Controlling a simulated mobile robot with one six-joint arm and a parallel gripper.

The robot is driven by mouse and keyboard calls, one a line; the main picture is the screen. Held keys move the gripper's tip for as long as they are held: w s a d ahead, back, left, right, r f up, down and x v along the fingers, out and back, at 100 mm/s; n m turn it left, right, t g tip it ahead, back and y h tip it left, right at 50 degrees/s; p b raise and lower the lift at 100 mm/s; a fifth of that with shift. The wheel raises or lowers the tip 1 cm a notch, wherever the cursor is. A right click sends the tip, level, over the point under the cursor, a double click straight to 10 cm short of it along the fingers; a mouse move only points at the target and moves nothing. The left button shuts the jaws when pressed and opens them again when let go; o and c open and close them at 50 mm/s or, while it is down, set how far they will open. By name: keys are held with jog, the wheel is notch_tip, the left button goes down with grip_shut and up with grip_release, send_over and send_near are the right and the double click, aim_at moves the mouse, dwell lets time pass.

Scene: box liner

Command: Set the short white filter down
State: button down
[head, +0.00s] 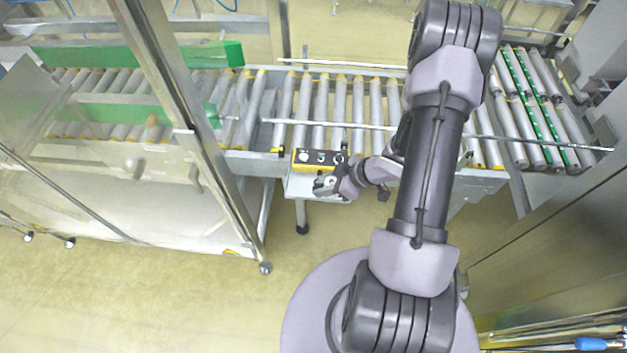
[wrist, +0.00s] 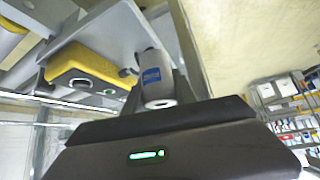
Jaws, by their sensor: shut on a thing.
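The short white filter (wrist: 152,76), a small pale cylinder with a blue label, is between the fingers of my gripper (wrist: 158,92) in the wrist view. My gripper is shut on it. In the head view my gripper (head: 325,185) is at the small grey side shelf (head: 303,187), in front of the yellow-edged button box. The shelf also shows in the wrist view (wrist: 105,35), close beside the filter. I cannot tell whether the filter touches the shelf. In the head view the filter is too small and covered to make out clearly.
The button box (head: 318,158) stands right beside my gripper; its yellow casing also shows in the wrist view (wrist: 85,66). A roller conveyor (head: 330,100) runs behind. A clear-panelled guard frame (head: 170,130) stands to the left. Open floor lies in front.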

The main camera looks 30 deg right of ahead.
jog(key=w, duration=0.2)
jog(key=w+a, duration=0.1)
jog(key=w, duration=0.1)
jog(key=shift+f+b, duration=0.3)
jog(key=shift+w+a+f, duration=0.15)
jog(key=shift+w+f, duration=0.05)
jog(key=shift+w, duration=0.15)
jog(key=shift+f+b, duration=1.1)
jog(key=shift+f, duration=0.55)
jog(key=c, duration=1.3)
grip_release()
